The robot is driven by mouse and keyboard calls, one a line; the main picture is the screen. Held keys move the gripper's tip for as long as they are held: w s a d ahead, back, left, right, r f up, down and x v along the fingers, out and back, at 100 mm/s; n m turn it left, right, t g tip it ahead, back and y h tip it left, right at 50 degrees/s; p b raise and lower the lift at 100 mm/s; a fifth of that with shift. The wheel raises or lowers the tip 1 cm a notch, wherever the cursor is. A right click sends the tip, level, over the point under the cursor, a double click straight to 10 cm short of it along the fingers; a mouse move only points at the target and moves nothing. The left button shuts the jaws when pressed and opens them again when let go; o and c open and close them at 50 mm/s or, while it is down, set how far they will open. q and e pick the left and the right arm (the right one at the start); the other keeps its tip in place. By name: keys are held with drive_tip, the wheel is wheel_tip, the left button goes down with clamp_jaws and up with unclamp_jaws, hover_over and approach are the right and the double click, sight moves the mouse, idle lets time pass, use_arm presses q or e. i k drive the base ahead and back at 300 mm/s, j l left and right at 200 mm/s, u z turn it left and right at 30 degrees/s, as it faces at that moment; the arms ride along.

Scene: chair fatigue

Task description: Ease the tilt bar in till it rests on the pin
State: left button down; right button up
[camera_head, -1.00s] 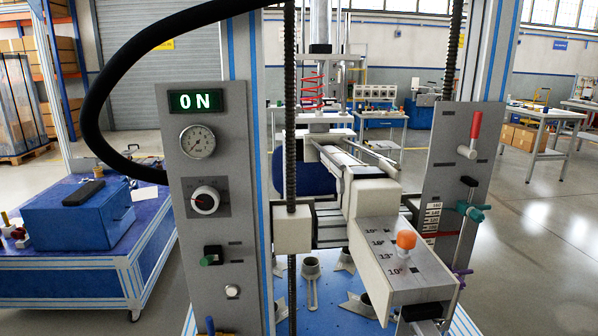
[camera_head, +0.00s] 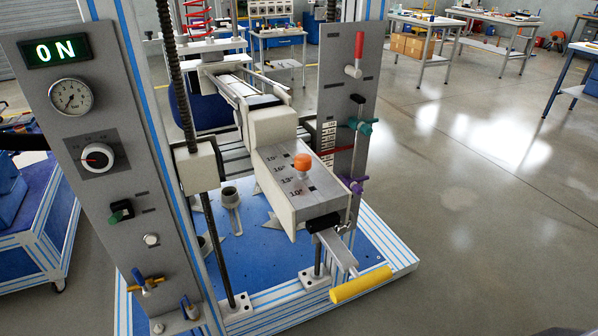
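The grey-white block (camera_head: 302,182) with engraved angle marks from 10° to 19° juts toward me from the test machine. An orange-headed pin (camera_head: 302,161) stands in its top face, beside the marks. A flat metal bar (camera_head: 337,248) comes out from under a black piece (camera_head: 322,222) at the block's near end. It slopes down to a yellow handle (camera_head: 360,284), and looks like the tilt bar. Any contact between this bar and the pin is hidden inside the block. Neither of my grippers is in view.
The right panel (camera_head: 345,110) has red, teal and purple handles. Open floor (camera_head: 480,230) lies to the right; work tables stand behind.

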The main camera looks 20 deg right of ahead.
sight(323, 226)
drive_tip(key=k+l+z, duration=0.1)
drive_tip(key=z, duration=0.75)
